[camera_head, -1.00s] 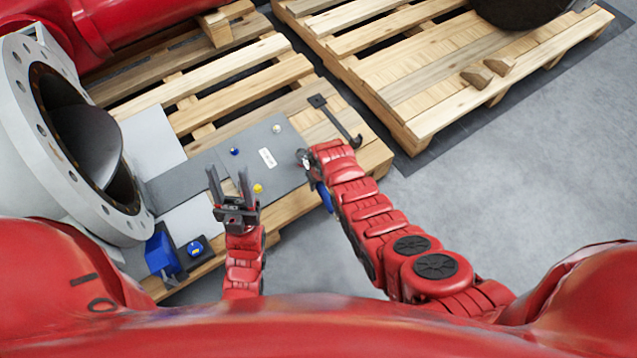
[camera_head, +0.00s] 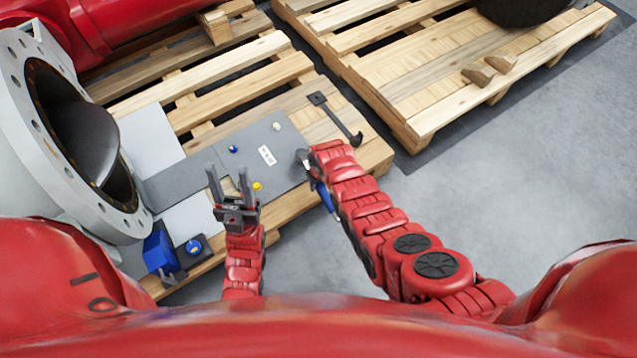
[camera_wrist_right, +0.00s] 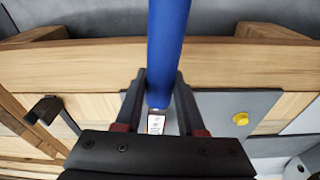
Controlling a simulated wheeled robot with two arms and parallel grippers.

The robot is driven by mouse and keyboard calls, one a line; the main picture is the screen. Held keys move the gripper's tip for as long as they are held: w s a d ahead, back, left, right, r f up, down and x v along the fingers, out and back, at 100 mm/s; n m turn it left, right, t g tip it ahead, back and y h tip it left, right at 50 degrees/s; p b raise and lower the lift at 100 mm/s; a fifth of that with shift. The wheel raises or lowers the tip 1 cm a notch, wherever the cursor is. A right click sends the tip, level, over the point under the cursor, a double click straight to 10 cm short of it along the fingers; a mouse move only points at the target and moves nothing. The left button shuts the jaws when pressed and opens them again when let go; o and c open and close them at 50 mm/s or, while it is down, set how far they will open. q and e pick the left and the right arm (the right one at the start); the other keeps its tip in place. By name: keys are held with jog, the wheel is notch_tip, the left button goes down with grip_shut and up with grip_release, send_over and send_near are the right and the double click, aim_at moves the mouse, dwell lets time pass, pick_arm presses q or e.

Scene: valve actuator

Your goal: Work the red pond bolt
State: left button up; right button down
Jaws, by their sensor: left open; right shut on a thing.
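No red bolt can be made out in these views. A grey plate (camera_head: 225,173) on the wooden pallet carries a blue knob (camera_head: 234,149), a white knob (camera_head: 277,126), a yellow knob (camera_head: 257,186) and a white label (camera_head: 267,155). My left gripper (camera_head: 227,172) is open and empty, over the plate's near edge, left of the yellow knob. My right gripper (camera_wrist_right: 160,76) is shut on a blue cylindrical handle (camera_wrist_right: 168,40). The handle also shows in the head view (camera_head: 325,197), near the plate's right side. My right gripper's fingers are mostly hidden there.
A large flanged valve (camera_head: 75,135) stands at left. A blue block (camera_head: 159,252) and a blue-and-yellow knob (camera_head: 194,247) sit at the near left. A dark L-shaped bar (camera_head: 335,118) lies on the pallet. A second pallet (camera_head: 440,65) is behind; grey floor (camera_head: 520,180) is clear at right.

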jog(key=shift+f, duration=0.15)
jog(key=shift+a, duration=0.1)
jog(key=shift+s+a+m, duration=0.25)
jog(key=shift+a+m, duration=0.25)
jog(key=shift+m, duration=0.05)
jog(key=shift+s+a+m, duration=0.2)
jog(key=shift+a+m, duration=0.25)
jog(key=shift+m, duration=0.1)
jog(key=shift+a, duration=0.15)
jog(key=shift+s+a+m+h+b, duration=0.15)
jog(key=shift+a+m+b, duration=0.15)
jog(key=shift+a+m, duration=0.2)
jog(key=shift+s+a+m+h+b, duration=0.15)
jog(key=shift+a+m+b, duration=0.1)
jog(key=shift+a+m, duration=0.25)
